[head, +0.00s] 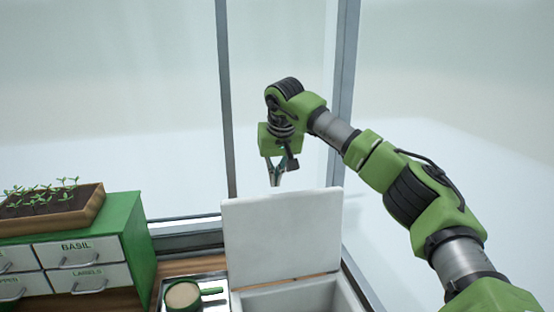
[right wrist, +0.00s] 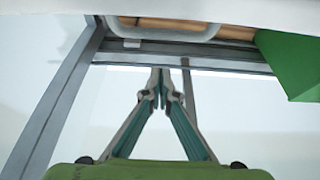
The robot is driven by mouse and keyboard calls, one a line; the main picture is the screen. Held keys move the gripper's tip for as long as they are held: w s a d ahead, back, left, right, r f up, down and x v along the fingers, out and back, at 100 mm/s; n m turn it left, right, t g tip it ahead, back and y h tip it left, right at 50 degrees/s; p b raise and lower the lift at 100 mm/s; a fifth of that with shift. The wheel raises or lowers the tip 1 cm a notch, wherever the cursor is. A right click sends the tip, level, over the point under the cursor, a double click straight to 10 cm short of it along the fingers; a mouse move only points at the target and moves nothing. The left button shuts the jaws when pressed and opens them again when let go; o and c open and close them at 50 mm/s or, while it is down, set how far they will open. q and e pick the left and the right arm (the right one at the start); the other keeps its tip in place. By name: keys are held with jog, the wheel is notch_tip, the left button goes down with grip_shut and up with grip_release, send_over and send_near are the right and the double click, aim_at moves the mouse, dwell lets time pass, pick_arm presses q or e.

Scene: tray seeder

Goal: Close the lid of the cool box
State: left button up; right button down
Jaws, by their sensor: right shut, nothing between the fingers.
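The cool box (head: 290,299) is at the bottom of the head view, partly cut off by the frame edge. Its white lid (head: 283,236) stands open, roughly upright, along the far side of the box. My right gripper (head: 275,184) is above and behind the lid, fingers pointing down, shut and empty. In the right wrist view its fingers (right wrist: 160,75) meet at the tips. A white edge (right wrist: 200,12) crosses the top of that view, probably the lid. Whether the fingertips touch the lid cannot be told. My left gripper is not in view.
A green drawer cabinet (head: 125,235) with white labelled drawers stands at the left, a wooden seedling tray (head: 85,218) on top. A green-handled round item (head: 183,295) lies in a tray beside the cool box. Window posts (head: 226,100) rise behind.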

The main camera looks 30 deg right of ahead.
jog(key=s, duration=0.2)
jog(key=s+a+f+p, duration=0.1)
jog(key=shift+s, duration=0.3)
dwell(0.4)
